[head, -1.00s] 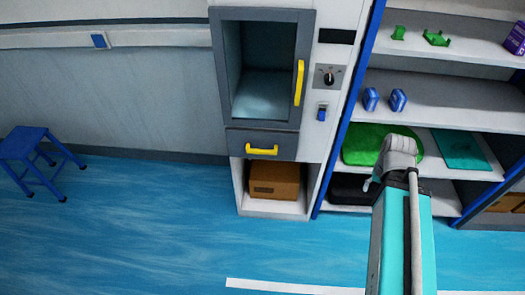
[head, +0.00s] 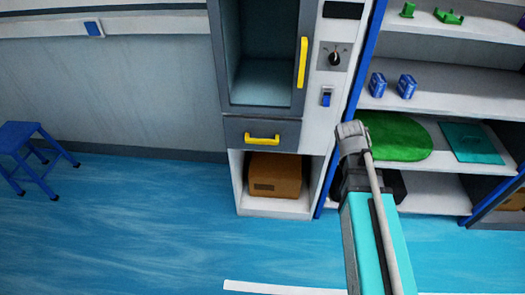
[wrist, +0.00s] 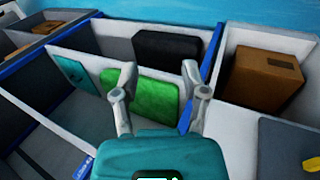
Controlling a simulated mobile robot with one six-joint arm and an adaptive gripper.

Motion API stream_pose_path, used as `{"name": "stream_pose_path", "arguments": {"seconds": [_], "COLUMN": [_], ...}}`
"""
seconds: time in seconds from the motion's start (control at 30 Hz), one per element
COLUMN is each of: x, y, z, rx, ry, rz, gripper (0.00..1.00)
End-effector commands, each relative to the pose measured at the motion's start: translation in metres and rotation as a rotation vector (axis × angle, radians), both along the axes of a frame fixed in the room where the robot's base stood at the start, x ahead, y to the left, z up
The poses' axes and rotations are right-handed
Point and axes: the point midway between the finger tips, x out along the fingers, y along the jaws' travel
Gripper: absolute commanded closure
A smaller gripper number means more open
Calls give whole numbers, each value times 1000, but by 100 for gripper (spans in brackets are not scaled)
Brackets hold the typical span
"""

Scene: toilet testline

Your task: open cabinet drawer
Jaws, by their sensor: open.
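The cabinet drawer (head: 237,132) is a grey front with a yellow horizontal handle (head: 263,137), below an open-fronted dark compartment. The drawer is shut. In the wrist view, part of the grey front (wrist: 285,140) and a bit of the yellow handle (wrist: 313,164) show at the lower right edge. My gripper (wrist: 159,72) has its two fingers spread and empty, in front of the shelf with the green item, to the left of the drawer in that view. In the head view my arm is right of the cabinet, and the fingers cannot be made out.
A cardboard box (head: 274,175) sits in the open bay below the drawer. A shelf unit (head: 440,90) with a blue post stands right of the cabinet, holding a green item (head: 395,137) and a teal item (head: 470,143). A blue stool (head: 35,150) stands left. The floor in front is clear.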

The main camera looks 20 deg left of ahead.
Motion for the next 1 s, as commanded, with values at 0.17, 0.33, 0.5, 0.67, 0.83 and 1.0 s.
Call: {"name": "stream_pose_path", "arguments": {"seconds": [0.17,0.33,0.5,0.67,0.83,1.0], "x": [22,38,51,58,61,56], "y": [36,71,113,157,208,265], "z": [-33,-50,-64,-76,-86,-94], "rx": [-142,-271,-397,-507,-621,-725], "ry": [-51,-111,-185,-264,-360,-466], "rz": [83,158,232,300,370,437], "gripper": [43,43,43,43,43,43]}}
